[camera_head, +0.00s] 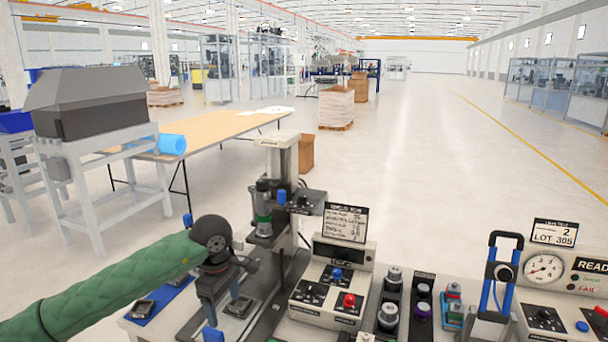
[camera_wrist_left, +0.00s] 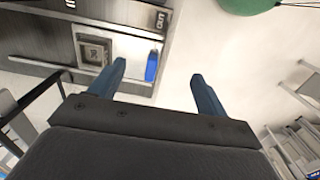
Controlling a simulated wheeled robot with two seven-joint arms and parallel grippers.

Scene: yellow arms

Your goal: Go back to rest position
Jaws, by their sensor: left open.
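My left arm comes in from the left in a green quilted sleeve. My left gripper (camera_head: 224,312) points down over the left end of the workbench, with its blue fingers apart. In the left wrist view, the two blue fingers (camera_wrist_left: 158,72) are spread with nothing between them. A small square part (camera_wrist_left: 94,53) sits in a grey fixture beyond the left fingertip, apart from it. My right gripper is in neither view.
A press-like stand (camera_head: 284,180) rises just right of my left gripper. A control box (camera_head: 335,280) with blue and red buttons, dark strips with round knobs (camera_head: 389,316) and a gauge box (camera_head: 545,268) line the bench. A wooden table (camera_head: 215,130) stands behind; open floor lies beyond.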

